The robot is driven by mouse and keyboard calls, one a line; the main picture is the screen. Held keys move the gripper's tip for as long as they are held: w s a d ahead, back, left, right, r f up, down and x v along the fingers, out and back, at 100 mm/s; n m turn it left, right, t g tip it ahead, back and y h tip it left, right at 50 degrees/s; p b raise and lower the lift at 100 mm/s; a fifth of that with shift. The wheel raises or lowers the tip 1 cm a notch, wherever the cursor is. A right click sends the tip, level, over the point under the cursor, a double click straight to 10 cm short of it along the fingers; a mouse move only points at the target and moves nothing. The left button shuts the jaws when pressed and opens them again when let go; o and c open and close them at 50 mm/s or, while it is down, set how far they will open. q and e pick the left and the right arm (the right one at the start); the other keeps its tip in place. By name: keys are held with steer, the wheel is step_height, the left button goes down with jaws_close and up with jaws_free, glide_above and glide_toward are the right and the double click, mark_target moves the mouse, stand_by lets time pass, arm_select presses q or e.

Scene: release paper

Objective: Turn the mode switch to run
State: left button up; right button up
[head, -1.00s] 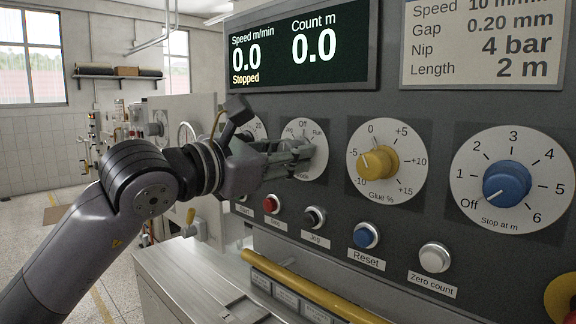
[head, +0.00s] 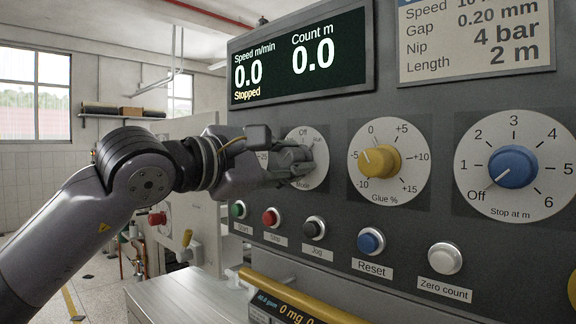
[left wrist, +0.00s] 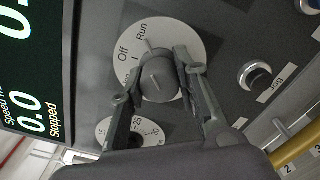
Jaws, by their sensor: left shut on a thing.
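The mode switch is a dark grey knob (left wrist: 157,77) on a round white dial (head: 319,163) marked Off and Run, with Mode at the bottom. In the head view my left gripper (head: 285,165) reaches in from the left and partly covers the dial and knob. In the left wrist view its fingers (left wrist: 152,80) lie on opposite sides of the knob, shut on it. A pale line shows on the knob face, but I cannot tell surely which mark it points at. The display (head: 300,57) reads Stopped, 0.0 and 0.0. My right gripper is not in view.
The yellow glue knob (head: 379,160) and blue stop knob (head: 513,167) are to the right. Below are a green start button (head: 238,210), a red button (head: 270,217), Jog (head: 314,228), Reset (head: 371,241) and Zero count (head: 444,258). A yellow bar (head: 290,300) runs below them.

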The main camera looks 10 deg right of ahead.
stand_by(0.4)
arm_select(q)
steer(key=o, duration=1.2)
steer(key=shift+c, duration=0.2)
steer(key=v, duration=1.2)
